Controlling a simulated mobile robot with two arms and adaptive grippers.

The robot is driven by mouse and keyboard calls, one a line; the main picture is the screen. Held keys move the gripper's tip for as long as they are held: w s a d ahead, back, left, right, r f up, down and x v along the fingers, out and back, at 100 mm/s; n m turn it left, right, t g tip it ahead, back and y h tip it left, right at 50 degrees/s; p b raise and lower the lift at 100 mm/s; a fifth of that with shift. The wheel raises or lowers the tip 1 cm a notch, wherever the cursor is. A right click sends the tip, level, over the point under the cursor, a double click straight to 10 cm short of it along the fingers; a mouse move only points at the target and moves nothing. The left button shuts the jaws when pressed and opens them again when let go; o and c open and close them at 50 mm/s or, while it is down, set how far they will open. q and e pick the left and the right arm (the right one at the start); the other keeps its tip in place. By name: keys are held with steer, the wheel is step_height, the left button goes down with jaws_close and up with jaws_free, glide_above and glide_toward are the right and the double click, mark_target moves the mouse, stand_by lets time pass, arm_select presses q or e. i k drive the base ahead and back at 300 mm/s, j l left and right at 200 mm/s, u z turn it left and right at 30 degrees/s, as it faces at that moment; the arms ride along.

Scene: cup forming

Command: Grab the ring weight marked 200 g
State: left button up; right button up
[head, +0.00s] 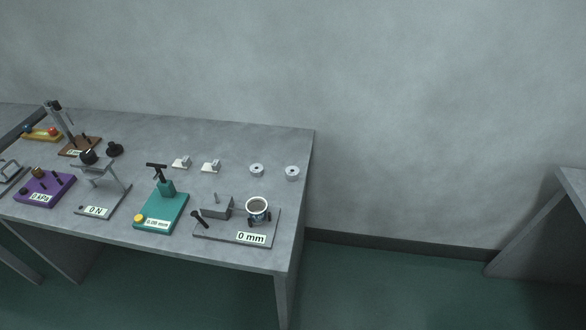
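Two small light-grey ring-shaped pieces lie on the grey table (225,143) near its right end. The left ring (257,170) and the right ring (292,173) each have a dark centre hole and stand apart from each other. Any marking on them is too small to read, so I cannot tell which is 200 g. Neither of my grippers is in view.
In front of the rings stands a grey fixture with a cup (258,206) and a "0 mm" display (251,239). A teal device (161,212) and other instruments stand further left.

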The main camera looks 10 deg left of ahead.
mark_target(292, 172)
steer(key=k+j+z, duration=0.25)
steer(key=j, duration=0.25)
steer(key=k+j+z, duration=0.3)
steer(key=j, duration=0.2)
steer(key=k+j+z, duration=0.25)
steer(key=k+j, duration=0.1)
steer(key=j, duration=0.05)
